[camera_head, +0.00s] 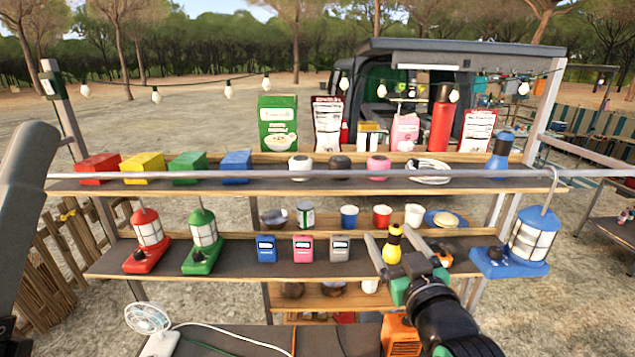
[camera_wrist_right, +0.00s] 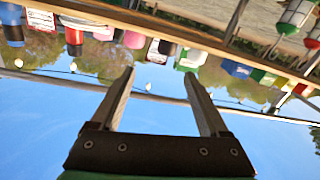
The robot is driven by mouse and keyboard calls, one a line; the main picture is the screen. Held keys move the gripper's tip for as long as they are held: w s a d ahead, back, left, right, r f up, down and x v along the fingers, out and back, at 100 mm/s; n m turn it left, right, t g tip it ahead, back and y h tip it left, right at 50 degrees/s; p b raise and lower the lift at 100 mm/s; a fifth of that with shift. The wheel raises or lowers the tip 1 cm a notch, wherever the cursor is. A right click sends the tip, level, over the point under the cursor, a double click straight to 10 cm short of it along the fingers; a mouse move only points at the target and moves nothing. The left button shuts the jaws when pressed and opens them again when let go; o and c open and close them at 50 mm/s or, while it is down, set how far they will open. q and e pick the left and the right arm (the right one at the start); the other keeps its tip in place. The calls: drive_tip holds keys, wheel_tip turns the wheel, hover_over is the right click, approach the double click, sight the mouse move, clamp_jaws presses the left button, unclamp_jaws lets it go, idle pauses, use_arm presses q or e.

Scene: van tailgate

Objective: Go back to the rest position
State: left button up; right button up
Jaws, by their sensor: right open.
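My right gripper (camera_head: 390,234) is in front of the lower shelf, right of the middle, in the head view. Its two fingers are spread and point toward the rack. A yellow item with a black top (camera_head: 392,244) shows between them in that view. In the right wrist view the gripper (camera_wrist_right: 158,78) is open, with nothing between its fingers, and the scene appears upside down. At the left edge of the head view a dark grey arm link of mine shows; my left gripper is not in view.
The rack's upper shelf (camera_head: 330,185) holds boxes, bags and cans. A white fan (camera_head: 148,320) and orange device (camera_head: 400,336) are at the front. A metal rail crosses the rack.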

drive_tip(key=s+d+r+m+t, duration=0.1)
drive_tip(key=s+r+t, duration=0.4)
drive_tip(key=s+r, duration=0.7)
drive_tip(key=s+d+r+m+t, duration=0.1)
drive_tip(key=s+d+r+t, duration=0.2)
drive_tip(key=s+r, duration=0.9)
drive_tip(key=shift+s+d+m+t, duration=0.3)
drive_tip(key=shift+s+t, duration=0.25)
drive_tip(key=shift+t, duration=0.35)
